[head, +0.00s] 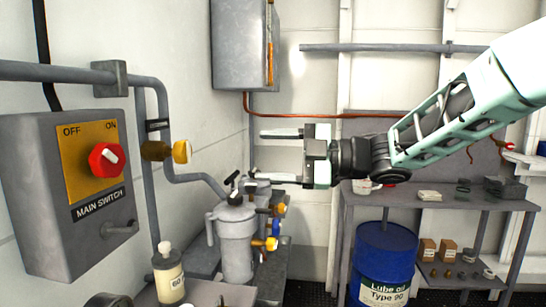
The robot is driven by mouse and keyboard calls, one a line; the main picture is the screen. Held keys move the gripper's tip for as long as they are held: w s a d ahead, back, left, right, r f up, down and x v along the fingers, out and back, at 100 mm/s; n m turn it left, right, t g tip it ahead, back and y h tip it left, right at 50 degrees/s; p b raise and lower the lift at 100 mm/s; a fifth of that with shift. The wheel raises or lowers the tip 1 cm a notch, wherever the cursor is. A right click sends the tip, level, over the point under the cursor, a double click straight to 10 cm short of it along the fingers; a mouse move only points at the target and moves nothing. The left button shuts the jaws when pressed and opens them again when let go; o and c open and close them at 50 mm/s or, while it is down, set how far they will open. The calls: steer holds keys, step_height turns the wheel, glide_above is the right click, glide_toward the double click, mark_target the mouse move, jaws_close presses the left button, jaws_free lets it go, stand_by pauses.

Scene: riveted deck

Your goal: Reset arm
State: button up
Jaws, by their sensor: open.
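My arm reaches in from the right in the head view, and my gripper (272,156) is near the middle. Its two dark fingers point left, one above the other, with a clear gap between them. It is open and nothing shows between the fingers. The lower finger overlaps the top area of a grey filter canister (235,240) in the picture; I cannot tell how far apart they are in depth.
A grey main switch box (40,190) with a red knob (106,159) is at left, beside wall pipes and a yellow-capped valve (181,151). A labelled bottle (168,275) stands below. A blue drum (384,255) and a cluttered bench (450,203) are at right.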

steer(key=s+d+f+m+t+h+p, duration=0.2)
steer(key=s+d+f+m+t+h, duration=0.15)
steer(key=m+h, duration=0.35)
steer(key=s+d+f+m+t+h+p, duration=0.25)
steer(key=d+f+m+h, duration=0.2)
steer(key=m, duration=0.45)
steer(key=s+d+f+m+g+h, duration=0.1)
steer(key=s+d+f+g+h, duration=0.1)
steer(key=s, duration=0.5)
steer(key=s+d+f+m+g+h+p, duration=0.1)
steer(key=s+d+f, duration=0.3)
steer(key=s, duration=0.4)
steer(key=s+d+f+m+g+h+p, duration=0.1)
steer(key=s+d+f+m+g+h, duration=0.2)
steer(key=s, duration=0.5)
steer(key=shift+s+d+g, duration=0.25)
steer(key=shift+d+g, duration=0.35)
steer(key=shift+d, duration=0.1)
